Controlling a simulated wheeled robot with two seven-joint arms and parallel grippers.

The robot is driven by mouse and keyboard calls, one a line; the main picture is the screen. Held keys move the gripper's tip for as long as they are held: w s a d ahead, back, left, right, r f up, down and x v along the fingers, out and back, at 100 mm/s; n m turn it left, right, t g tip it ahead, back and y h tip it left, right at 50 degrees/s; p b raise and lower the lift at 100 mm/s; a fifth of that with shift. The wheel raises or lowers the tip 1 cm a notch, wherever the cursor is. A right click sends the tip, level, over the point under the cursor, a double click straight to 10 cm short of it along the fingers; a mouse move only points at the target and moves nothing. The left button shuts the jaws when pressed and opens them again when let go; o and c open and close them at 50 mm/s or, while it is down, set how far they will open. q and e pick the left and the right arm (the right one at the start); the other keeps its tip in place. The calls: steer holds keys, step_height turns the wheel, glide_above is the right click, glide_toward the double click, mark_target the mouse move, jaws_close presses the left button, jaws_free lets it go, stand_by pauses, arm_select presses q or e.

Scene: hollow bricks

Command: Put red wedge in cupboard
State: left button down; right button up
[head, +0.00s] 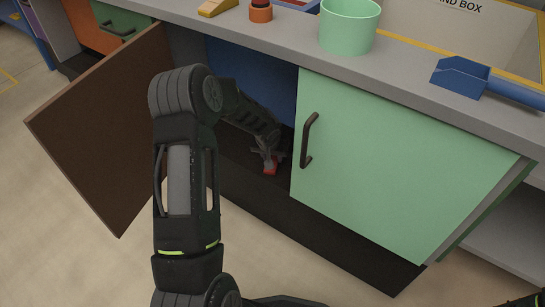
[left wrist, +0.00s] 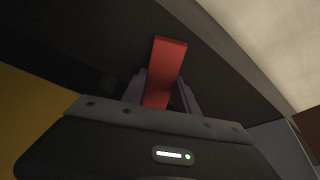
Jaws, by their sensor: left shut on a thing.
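The cupboard has a dark floor and a blue inner back (head: 262,78). Its left door (head: 100,130) stands swung open, dark brown side showing. My left arm reaches through the opening, and my left gripper (head: 268,158) is inside near the front edge. It is shut on the red wedge (head: 270,169), seen as a small red patch below the fingers. In the left wrist view the red wedge (left wrist: 166,68) sticks out from between the fingers (left wrist: 160,98), over a dark surface. I cannot tell whether it touches the cupboard floor. My right gripper is not in view.
The mint green right door (head: 400,165) with a dark handle (head: 309,140) is beside my left gripper. The grey worktop (head: 420,85) above carries a mint green pot (head: 348,27), a blue scoop (head: 462,77), a yellow wedge (head: 217,7) and an orange piece (head: 260,13).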

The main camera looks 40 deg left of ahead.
arm_select(q)
steer(key=shift+f, duration=0.1)
steer(key=c, duration=1.4)
jaws_free()
steer(key=shift+f, duration=0.1)
steer(key=o, duration=0.5)
steer(key=shift+r, duration=0.45)
steer(key=shift+p+v, duration=1.95)
steer(key=shift+v, duration=3.85)
steer(key=shift+s+f, duration=0.1)
steer(key=shift+s, duration=0.05)
